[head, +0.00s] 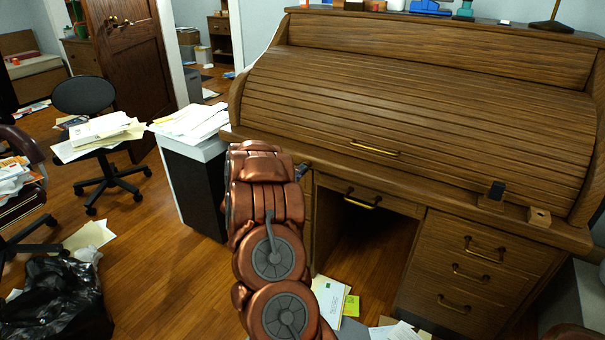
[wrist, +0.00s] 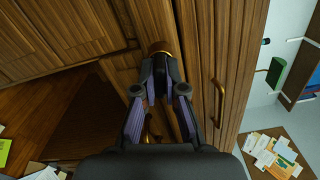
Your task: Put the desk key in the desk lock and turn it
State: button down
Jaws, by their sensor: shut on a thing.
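The wooden roll-top desk (head: 420,90) fills the right of the head view, its slatted cover down. My gripper (wrist: 160,68) is shut, its fingertips close together against a round brass-coloured piece (wrist: 160,47) at the desk's wood front. This piece looks like the desk lock, but I cannot be sure. The desk key is not clearly visible; the thing between the fingertips is small and mostly hidden by them. I cannot tell how far the key is in the lock. In the head view, my arm hides most of the gripper beside the desk's left drawers.
A dark cabinet with papers (head: 194,122) stands left of the desk. A black chair (head: 98,110) holds papers. Papers (head: 330,298) lie on the floor by the desk's open knee space. Brass drawer handles (head: 363,200) stick out. A black bag (head: 55,290) lies at lower left.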

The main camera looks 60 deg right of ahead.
jog(key=shift+m+b, duration=1.8)
jog(key=shift+b, duration=2.55)
jog(key=shift+f+m+b, duration=0.15)
jog(key=shift+m+b, duration=1.05)
jog(key=shift+b, duration=1.8)
jog(key=shift+w+m+b, duration=0.1)
jog(key=shift+m+b, duration=2)
jog(key=shift+b, duration=2.5)
jog(key=shift+m+b, duration=0.9)
jog(key=shift+b, duration=0.85)
jog(key=c, duration=1.2)
grip_release()
